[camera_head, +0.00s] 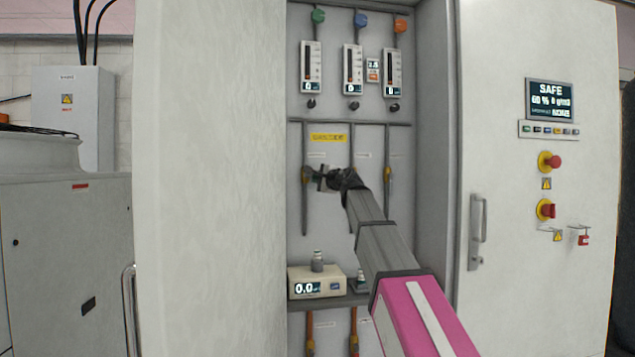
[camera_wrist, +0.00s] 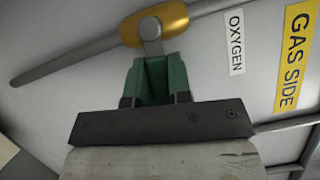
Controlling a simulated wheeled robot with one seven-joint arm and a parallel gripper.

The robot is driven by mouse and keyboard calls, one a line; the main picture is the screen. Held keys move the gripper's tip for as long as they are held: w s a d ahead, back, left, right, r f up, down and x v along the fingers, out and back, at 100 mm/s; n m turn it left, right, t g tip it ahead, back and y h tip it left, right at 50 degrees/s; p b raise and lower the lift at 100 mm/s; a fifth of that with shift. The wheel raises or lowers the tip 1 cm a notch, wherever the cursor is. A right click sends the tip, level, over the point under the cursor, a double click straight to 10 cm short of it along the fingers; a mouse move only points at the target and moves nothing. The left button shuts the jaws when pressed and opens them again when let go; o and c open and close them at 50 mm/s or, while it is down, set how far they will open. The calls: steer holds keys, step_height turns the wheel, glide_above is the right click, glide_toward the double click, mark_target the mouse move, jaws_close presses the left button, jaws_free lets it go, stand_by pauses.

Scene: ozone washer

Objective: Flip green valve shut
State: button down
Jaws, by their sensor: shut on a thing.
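The green valve handle (camera_wrist: 158,78) shows in the wrist view, at the grey stem of a brass valve body (camera_wrist: 155,24). My gripper (camera_wrist: 155,96) is shut on this handle. The handle points away from the pipe, and its far end is hidden by the gripper. In the head view my gripper (camera_head: 324,178) is at the leftmost brass valve (camera_head: 306,175) inside the cabinet, just to its right. The handle cannot be made out there.
An OXYGEN label (camera_wrist: 236,42) and a yellow GAS SIDE label (camera_wrist: 294,55) are beside the pipe. Another brass valve (camera_head: 388,176) stands right of my arm. Flow meters (camera_head: 311,68) hang above; a scale display (camera_head: 306,287) is below. Cabinet walls (camera_head: 437,150) close both sides.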

steer(key=shift+r+n, duration=0.4)
steer(key=shift+n, duration=0.4)
steer(key=c, duration=1)
jaws_free()
steer(key=shift+c, duration=0.2)
steer(key=v, duration=1)
steer(key=shift+s+d+r, duration=0.2)
steer(key=shift+s+r, duration=0.05)
steer(key=shift+s, duration=0.05)
steer(key=shift+s+d, duration=0.1)
